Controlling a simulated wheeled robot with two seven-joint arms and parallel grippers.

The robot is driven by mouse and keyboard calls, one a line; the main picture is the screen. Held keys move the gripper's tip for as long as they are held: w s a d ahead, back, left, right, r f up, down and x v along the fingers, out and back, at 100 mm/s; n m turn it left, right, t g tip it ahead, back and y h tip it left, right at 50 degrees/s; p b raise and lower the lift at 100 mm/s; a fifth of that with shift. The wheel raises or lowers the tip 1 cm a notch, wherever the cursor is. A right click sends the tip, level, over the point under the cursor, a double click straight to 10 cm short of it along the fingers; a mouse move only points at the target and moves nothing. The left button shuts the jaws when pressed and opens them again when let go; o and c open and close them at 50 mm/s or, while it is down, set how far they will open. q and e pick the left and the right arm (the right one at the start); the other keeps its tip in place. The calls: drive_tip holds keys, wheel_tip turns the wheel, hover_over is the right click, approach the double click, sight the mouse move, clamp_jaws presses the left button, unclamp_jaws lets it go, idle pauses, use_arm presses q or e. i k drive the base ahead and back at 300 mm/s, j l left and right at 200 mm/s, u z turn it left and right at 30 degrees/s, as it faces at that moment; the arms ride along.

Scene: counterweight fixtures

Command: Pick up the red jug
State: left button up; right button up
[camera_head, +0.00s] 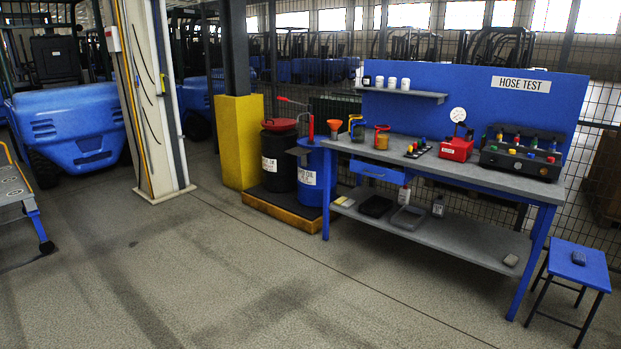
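What looks like the red jug (382,138) stands upright on the left part of the grey workbench top (440,165). Neither of my grippers is in view. The bench is some distance ahead and to the right.
Bare floor (230,280) lies open before the bench. A blue stool (578,262) stands at the bench's right end. Drums on a low pallet (282,208) stand at its left. A red gauge box (456,149) and hose-test unit (520,160) share the top.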

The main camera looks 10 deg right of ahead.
sight(382, 132)
drive_tip(key=i+l+z, duration=0.25)
drive_tip(key=i+z, duration=0.2)
drive_tip(key=i, duration=0.15)
drive_tip(key=i+z, duration=0.45)
drive_tip(key=i, duration=0.15)
drive_tip(key=i+j+z, duration=0.2)
drive_tip(key=i+z, duration=0.25)
drive_tip(key=i, duration=0.15)
drive_tip(key=i+u, duration=0.2)
drive_tip(key=i, duration=0.75)
drive_tip(key=i+l+u, duration=0.25)
drive_tip(key=i, duration=0.7)
drive_tip(key=i+j+z, duration=0.5)
drive_tip(key=i+j, duration=0.8)
